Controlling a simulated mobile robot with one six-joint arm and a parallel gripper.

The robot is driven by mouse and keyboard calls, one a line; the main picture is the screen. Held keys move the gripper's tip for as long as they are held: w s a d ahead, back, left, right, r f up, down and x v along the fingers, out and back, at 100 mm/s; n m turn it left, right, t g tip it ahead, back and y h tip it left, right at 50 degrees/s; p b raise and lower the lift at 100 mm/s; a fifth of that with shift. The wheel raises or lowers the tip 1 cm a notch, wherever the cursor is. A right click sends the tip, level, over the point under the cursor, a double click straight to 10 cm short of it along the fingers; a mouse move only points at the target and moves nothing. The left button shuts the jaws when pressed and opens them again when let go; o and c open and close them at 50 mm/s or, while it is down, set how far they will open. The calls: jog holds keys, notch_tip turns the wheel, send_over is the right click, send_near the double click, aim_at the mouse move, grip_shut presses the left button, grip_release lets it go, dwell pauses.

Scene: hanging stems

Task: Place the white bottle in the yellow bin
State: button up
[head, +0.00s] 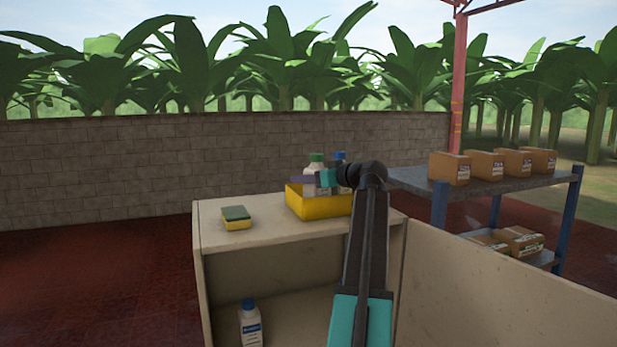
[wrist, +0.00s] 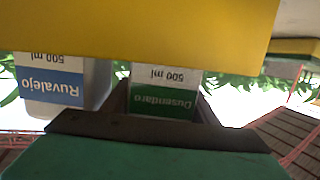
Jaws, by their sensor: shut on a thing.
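The yellow bin (head: 318,207) sits on top of the beige cabinet; its wall (wrist: 140,28) fills the upper part of the upside-down wrist view. A white bottle with a green cap (head: 316,160) and green label (wrist: 163,103) is upright at the bin, its lower part hidden behind the bin wall. My gripper (head: 325,179) is shut on this bottle, with dark fingers on both sides of it in the wrist view (wrist: 163,108). A second white bottle with a blue cap (head: 340,156) and blue label (wrist: 55,88) stands beside it, partly hidden by my gripper.
A green and yellow sponge (head: 236,217) lies on the cabinet top (head: 270,236), left of the bin. Another blue-capped white bottle (head: 249,326) stands inside the cabinet. A metal rack (head: 405,180) with several cardboard boxes (head: 449,168) is at the right. A block wall (head: 130,170) stands behind.

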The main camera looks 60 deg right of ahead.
jog(key=shift+f, duration=0.15)
jog(key=o, duration=1.3)
jog(key=shift+s, duration=0.1)
jog(key=b+v, duration=0.3)
jog(key=v, duration=0.9)
jog(key=shift+b, duration=0.35)
